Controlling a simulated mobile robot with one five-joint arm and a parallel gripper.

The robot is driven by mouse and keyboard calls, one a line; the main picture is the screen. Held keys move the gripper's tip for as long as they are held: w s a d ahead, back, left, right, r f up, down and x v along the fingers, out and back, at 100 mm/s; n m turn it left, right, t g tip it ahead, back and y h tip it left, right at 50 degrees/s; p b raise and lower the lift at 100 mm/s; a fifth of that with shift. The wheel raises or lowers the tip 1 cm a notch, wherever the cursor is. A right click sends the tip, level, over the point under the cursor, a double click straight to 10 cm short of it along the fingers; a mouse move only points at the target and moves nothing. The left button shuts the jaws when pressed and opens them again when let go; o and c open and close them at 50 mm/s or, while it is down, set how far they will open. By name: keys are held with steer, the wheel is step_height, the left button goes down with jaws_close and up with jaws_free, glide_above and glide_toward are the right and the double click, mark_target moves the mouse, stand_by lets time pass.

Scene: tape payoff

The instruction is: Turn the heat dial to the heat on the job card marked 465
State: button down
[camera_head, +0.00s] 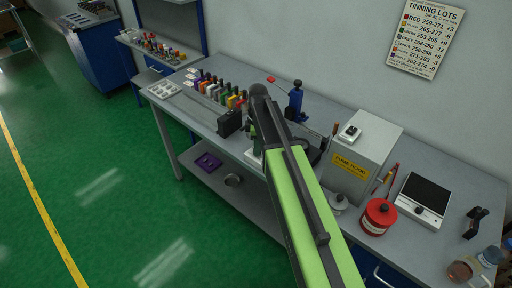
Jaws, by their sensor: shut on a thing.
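My green and black arm reaches up from the bottom to the workbench (490,183). Its dark far end is over the middle of the bench, and my gripper's fingers are hidden behind it. A pale-based device (253,157) stands on the bench beside the arm, mostly covered by it. A white unit with a black panel and a small dark knob (418,209) sits at the right; I cannot tell whether this knob is the heat dial. I cannot make out a job card marked 465. A tinning lots chart (426,38) hangs on the wall, its print small.
The green floor (95,190) at left is clear.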

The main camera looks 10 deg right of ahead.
steer(key=m, duration=0.6)
steer(key=shift+s+d+m, duration=0.1)
steer(key=shift+s+m, duration=0.15)
steer(key=shift+m, duration=0.05)
steer(key=m, duration=1.2)
steer(key=shift+s+m+t, duration=0.1)
steer(key=shift+m+t, duration=0.3)
steer(key=m, duration=0.4)
steer(key=shift+m, duration=0.7)
steer(key=c, duration=1.1)
jaws_free()
